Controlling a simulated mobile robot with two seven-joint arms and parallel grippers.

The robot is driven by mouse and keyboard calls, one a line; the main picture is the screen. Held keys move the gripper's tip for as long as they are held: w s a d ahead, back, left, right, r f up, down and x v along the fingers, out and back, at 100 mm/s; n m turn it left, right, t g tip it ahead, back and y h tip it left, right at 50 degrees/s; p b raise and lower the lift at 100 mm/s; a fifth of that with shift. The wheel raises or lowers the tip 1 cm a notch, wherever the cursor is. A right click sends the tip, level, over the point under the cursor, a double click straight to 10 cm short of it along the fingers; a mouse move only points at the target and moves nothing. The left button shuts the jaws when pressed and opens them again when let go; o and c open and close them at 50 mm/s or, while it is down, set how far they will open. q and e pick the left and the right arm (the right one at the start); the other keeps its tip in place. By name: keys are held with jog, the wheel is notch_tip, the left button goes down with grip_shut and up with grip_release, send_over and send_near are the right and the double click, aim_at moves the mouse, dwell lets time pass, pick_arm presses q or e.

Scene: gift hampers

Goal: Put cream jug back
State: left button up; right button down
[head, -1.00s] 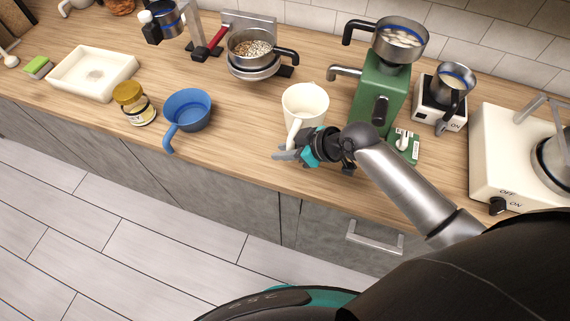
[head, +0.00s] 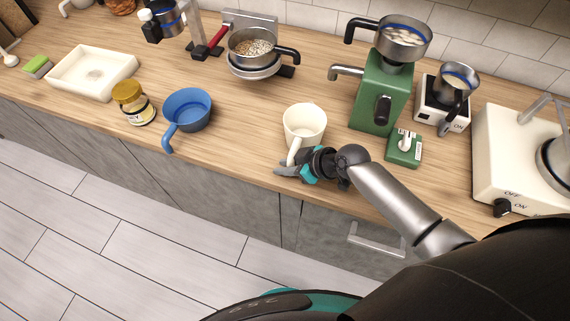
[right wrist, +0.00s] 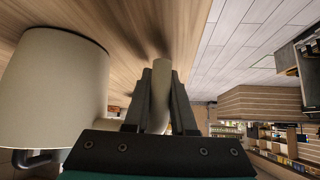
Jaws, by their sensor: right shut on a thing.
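The cream jug (head: 304,122) is a cream-white cup-like vessel with a long handle, near the front of the wooden counter in the head view. It looks upright and sits just left of the green machine. My right gripper (head: 287,169) is shut on the jug's handle at the counter's front edge. In the right wrist view the jug body (right wrist: 55,90) fills the left side, and its handle (right wrist: 160,98) stands between the two fingers. I cannot tell whether the jug's base touches the counter. My left gripper is out of view.
A green machine (head: 380,90) with a pan on top stands behind right, with a small green switch box (head: 404,148) beside it. A blue pan (head: 188,108), a jar (head: 133,104) and a white tray (head: 94,72) stand left. Counter between blue pan and jug is clear.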

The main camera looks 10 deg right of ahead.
jog(key=c, duration=0.7)
grip_release()
jog(key=shift+c, duration=0.2)
jog(key=shift+f, duration=0.1)
jog(key=p+v, duration=0.1)
jog(key=v, duration=1.4)
jog(key=shift+s, duration=0.1)
